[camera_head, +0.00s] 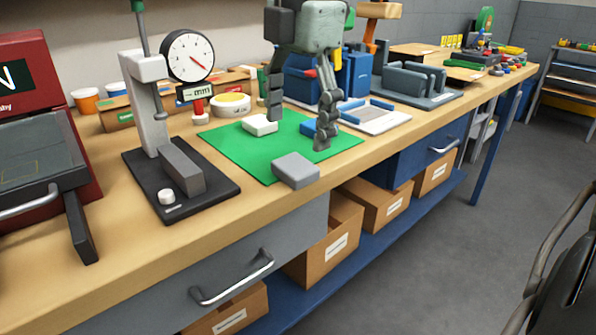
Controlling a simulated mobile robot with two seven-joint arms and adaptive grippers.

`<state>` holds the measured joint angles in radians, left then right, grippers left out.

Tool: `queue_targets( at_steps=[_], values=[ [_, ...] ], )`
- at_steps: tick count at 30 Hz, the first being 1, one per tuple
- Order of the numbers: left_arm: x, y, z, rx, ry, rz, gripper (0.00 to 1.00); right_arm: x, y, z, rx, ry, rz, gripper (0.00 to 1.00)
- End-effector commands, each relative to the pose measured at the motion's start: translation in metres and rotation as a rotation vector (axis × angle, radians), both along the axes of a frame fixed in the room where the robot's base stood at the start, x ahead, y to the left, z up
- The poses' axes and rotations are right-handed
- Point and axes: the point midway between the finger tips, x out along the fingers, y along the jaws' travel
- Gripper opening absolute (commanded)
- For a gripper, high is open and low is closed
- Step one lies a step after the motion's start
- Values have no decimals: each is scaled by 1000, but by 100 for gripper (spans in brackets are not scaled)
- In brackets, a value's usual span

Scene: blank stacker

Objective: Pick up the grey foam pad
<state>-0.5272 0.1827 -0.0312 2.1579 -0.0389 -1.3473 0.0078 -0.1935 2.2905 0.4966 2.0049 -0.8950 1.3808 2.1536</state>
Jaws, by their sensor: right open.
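The grey foam pad (295,170) appears to be the light grey block at the front corner of the green mat (232,146), close to the workbench's front edge. My right gripper (298,131) points down above the mat, behind the pad in the picture. Its two fingers are spread, with nothing held between them. A white block (259,125) lies on the mat by its left finger. My left gripper is not in view.
A dial gauge stand (150,100) with a dark base and grey bar (181,168) stands left of the mat. A white and blue tray (375,117) lies right of it. Blue bins (300,80) stand behind. Bare workbench (110,235) runs along the front.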

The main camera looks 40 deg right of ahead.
Motion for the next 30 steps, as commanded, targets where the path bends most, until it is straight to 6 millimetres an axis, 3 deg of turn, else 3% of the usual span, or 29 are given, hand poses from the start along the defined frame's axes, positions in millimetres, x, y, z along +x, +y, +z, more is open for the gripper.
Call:
queue_targets(
  at_steps=[6, 12, 20, 30],
  values=[
    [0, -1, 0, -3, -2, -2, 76, -5, 3, -29, 3, 5, 3, 76],
    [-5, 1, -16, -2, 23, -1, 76, -3, 3, -54, 2, 1, 1, 76],
    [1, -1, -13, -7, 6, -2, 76, -3, 4, -57, 1, -2, 1, 76],
    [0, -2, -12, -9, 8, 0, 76, -3, 3, -57, 1, -2, 1, 40]
  ],
)
